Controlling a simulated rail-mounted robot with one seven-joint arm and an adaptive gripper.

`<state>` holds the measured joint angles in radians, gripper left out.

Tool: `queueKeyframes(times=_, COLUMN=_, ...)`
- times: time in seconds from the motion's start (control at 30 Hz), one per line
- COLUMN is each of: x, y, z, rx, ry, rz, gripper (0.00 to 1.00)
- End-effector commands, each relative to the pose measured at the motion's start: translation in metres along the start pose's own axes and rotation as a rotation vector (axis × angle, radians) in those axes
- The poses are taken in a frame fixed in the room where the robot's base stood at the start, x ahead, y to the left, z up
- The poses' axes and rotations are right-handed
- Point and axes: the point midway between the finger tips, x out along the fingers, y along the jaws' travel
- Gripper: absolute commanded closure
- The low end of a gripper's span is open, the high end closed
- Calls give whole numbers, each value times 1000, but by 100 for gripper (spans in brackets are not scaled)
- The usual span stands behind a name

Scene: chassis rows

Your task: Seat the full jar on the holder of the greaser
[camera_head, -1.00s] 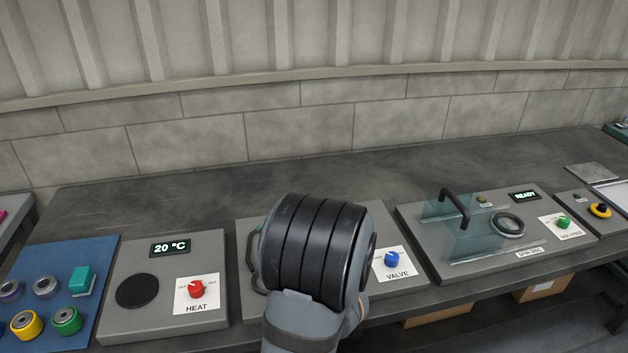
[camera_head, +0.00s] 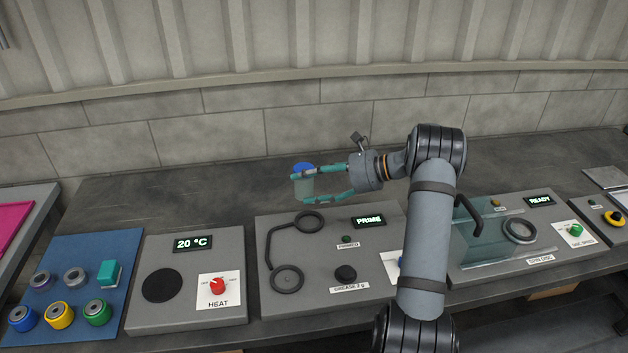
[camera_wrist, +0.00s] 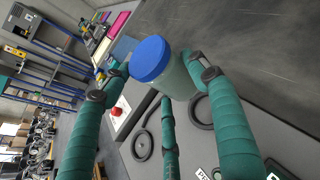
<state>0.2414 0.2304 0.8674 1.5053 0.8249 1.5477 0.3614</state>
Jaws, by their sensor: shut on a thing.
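The jar (camera_head: 303,186) has a blue lid and a pale translucent greenish body. My gripper (camera_head: 321,184) is shut on it and holds it upright, above and behind the greaser. In the wrist view the jar (camera_wrist: 176,78) sits between my teal fingers, blue lid toward the camera. The greaser (camera_head: 330,225) is the grey panel with a PRIME display (camera_head: 369,221), a PRIMED lamp and a black GREASE knob (camera_head: 345,274). Its holder is a black bracket with an upper ring (camera_head: 309,212) and a lower ring (camera_head: 287,292). The jar is clear of both rings.
Left of the greaser stands the heater (camera_head: 217,258) with a black disc and red knob. A blue mat (camera_head: 111,255) holds several coloured rollers and a teal block. The spin disc unit (camera_head: 548,266), with a clear guard, is to the right. The bench behind is bare.

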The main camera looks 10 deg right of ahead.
Motion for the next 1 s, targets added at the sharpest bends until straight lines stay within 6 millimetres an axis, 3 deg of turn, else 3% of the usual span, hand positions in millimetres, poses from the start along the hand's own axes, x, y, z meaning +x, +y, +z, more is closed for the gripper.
queueKeyframes(times=0.27, x=-8, y=4, z=-12, rx=-24, ry=-1, rz=56, gripper=74)
queueKeyframes(times=0.8, x=14, y=4, z=-64, rx=-24, ry=-1, rz=55, gripper=74)
queueKeyframes(times=1.0, x=18, y=3, z=-74, rx=-25, ry=-1, rz=54, gripper=74)
